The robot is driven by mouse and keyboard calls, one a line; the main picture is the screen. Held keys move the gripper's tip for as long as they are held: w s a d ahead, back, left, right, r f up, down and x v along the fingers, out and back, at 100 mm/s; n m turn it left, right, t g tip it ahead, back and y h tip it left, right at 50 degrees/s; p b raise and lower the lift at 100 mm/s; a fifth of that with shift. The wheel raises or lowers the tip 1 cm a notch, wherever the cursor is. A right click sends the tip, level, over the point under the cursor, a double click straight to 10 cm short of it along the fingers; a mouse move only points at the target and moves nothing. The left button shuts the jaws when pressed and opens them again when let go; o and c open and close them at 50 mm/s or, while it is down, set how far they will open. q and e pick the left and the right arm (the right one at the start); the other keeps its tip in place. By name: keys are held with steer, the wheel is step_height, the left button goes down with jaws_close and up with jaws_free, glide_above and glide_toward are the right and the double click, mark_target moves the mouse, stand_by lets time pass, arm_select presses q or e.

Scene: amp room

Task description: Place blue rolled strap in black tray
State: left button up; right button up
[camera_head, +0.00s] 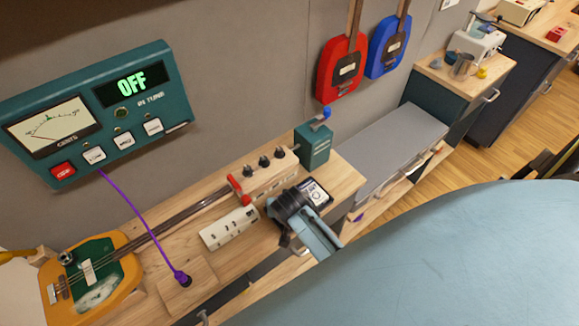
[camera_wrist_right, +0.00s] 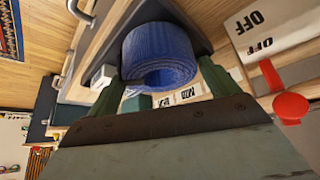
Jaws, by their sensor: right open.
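The blue rolled strap (camera_wrist_right: 160,55) shows in the right wrist view, between the two green fingers of my right gripper (camera_wrist_right: 162,85). The fingers are apart, one on each side of the roll; I cannot tell whether they touch it. A dark tray-like piece with a rounded corner (camera_wrist_right: 203,40) lies behind the roll; I cannot tell whether the roll rests in it. In the head view my right wrist is over the bench and hides the strap. A dark flat piece with a white label (camera_head: 317,194) shows beside the wrist. My left gripper is not in view.
The wooden bench (camera_head: 345,178) holds a yellow-green guitar (camera_head: 95,275), a white switch strip (camera_head: 229,228), a knobbed box (camera_head: 268,172) and a teal box (camera_head: 314,146). A purple cable (camera_head: 140,220) hangs from the wall tuner (camera_head: 95,110). A grey-topped cabinet (camera_head: 395,145) stands right.

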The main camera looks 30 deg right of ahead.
steer(key=p+v, duration=0.1)
steer(key=v, duration=0.9)
steer(key=shift+r, duration=0.3)
steer(key=shift+s, duration=0.15)
steer(key=s+r+n+g+y, duration=0.1)
steer(key=s+r+n+y, duration=0.1)
steer(key=s+r+n, duration=0.35)
steer(key=s+r+n+g+y, duration=0.1)
steer(key=s+r+n, duration=0.1)
steer(key=s, duration=0.7)
step_height(320, 180, down, 29)
steer(key=b, duration=0.7)
steer(key=s+d+f+g+b, duration=0.1)
steer(key=s+f+b, duration=0.3)
steer(key=s+f, duration=0.4)
steer(key=s+d+f+g+b, duration=0.1)
steer(key=s+f+b, duration=0.3)
steer(key=s+f, duration=0.5)
step_height(320, 180, down, 9)
steer(key=shift+d+r+n, duration=0.1)
steer(key=shift+d+n, duration=0.1)
steer(key=shift+n, duration=0.15)
